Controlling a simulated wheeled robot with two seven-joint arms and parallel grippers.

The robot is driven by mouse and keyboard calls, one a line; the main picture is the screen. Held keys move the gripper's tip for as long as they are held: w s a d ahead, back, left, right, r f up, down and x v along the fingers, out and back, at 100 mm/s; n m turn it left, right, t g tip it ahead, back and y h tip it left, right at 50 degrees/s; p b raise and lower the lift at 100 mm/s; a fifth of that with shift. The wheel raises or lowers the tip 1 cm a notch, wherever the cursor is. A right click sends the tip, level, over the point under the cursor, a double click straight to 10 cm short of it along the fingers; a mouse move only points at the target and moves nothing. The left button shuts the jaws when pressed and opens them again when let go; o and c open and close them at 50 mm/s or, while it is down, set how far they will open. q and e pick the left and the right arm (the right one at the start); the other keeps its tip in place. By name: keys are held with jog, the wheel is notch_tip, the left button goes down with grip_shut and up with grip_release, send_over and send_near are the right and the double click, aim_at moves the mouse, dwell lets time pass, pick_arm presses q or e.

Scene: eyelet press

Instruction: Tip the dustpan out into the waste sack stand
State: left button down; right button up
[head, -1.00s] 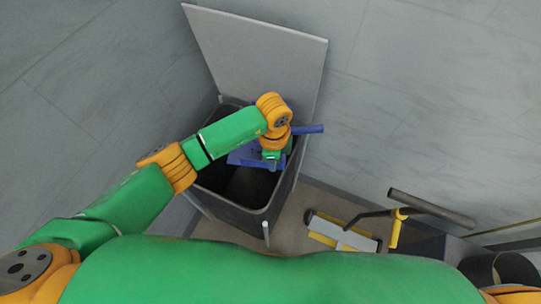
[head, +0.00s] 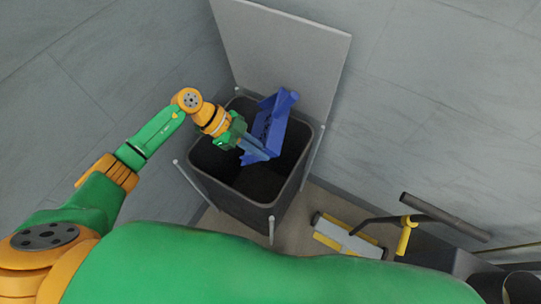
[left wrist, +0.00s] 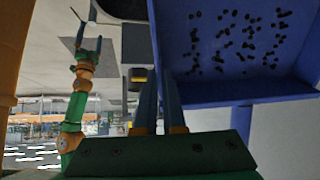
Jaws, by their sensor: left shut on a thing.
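The blue dustpan (head: 270,125) is over the opening of the waste sack stand (head: 262,215), tilted steeply in the head view. My left gripper (head: 247,145) is shut on it from the left. In the left wrist view the dustpan (left wrist: 240,50) fills the upper right, and many dark bits lie spread on its surface. The fingers of my left gripper (left wrist: 160,105) show below it. The stand is a dark, open-topped box, its inside dark and its bottom hard to make out. My right gripper (left wrist: 88,42) shows small in the left wrist view, its jaws unclear.
The stand's grey lid (head: 290,45) is raised behind the opening. Grey walls stand close behind and to the left. At right on the floor are a grey and yellow flat head (head: 347,236), a yellow handle (head: 405,237) and a dark tube (head: 445,217).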

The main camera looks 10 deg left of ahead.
pick_arm(q)
jog(key=a+h+b, duration=0.1)
jog(key=b, duration=0.1)
jog(key=a+h+b, duration=0.1)
jog(key=a+b, duration=0.1)
jog(key=a+h+b, duration=0.1)
jog(key=h+b, duration=0.1)
jog(key=shift+w+a+r, duration=0.1)
jog(key=shift+a+r, duration=0.2)
jog(key=shift+r, duration=0.1)
jog(key=shift+a+r+h+b, duration=0.3)
jog(key=shift+r+h+b, duration=0.05)
jog(key=shift+h+b, duration=0.05)
